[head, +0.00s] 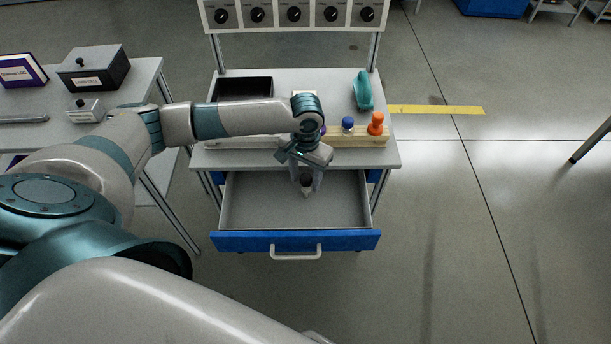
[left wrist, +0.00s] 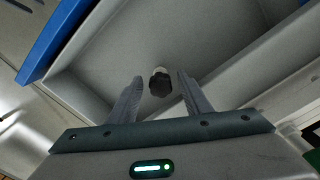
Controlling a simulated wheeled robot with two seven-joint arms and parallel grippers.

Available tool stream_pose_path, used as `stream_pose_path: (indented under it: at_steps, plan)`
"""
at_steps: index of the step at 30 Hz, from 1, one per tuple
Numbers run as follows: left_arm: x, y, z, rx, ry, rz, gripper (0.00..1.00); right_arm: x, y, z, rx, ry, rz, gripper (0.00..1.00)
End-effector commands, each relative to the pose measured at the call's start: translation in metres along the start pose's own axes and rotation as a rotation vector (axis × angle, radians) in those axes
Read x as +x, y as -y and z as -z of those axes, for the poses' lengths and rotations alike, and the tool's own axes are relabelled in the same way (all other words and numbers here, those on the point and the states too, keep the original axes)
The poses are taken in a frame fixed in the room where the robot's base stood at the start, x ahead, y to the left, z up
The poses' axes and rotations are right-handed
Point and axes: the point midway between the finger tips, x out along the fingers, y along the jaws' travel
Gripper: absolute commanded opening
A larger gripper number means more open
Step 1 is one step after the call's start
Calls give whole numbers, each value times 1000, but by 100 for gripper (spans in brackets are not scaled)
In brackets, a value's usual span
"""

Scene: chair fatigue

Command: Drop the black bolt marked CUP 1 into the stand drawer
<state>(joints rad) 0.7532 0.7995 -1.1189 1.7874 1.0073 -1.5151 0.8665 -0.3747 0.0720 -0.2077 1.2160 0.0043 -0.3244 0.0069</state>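The blue-fronted stand drawer (head: 345,238) is pulled open below the stand top, with a grey inside. My left gripper (head: 306,184) points down over the drawer; its fingers stand apart in the left wrist view (left wrist: 158,90). A small bolt with a black part and a pale end (left wrist: 160,84) shows between and just beyond the fingertips, with a gap on each side. It also shows in the head view (head: 306,181). I cannot tell whether it hangs in the air or touches the drawer floor. Its marking is not readable. My right gripper is not in view.
A wooden rack (head: 350,140) on the stand holds a blue-topped piece (head: 347,123) and an orange one (head: 376,122); my arm hides its left part. A black tray (head: 243,85) and a teal object (head: 362,90) lie behind. A side table (head: 140,78) stands left.

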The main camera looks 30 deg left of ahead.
Motion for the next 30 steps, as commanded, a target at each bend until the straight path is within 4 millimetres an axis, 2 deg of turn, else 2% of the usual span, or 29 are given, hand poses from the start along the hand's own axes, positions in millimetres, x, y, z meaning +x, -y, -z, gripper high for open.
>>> stream_pose_path:
  at_steps: [10,14,18,30]
  plan:
    - [-1,0,0,0,-1,0,46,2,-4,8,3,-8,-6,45]
    - [-4,0,1,0,-2,-1,46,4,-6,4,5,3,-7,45]
    - [-11,0,1,0,-2,0,46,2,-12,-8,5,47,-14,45]
    - [-84,0,1,0,-3,-2,46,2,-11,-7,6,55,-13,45]
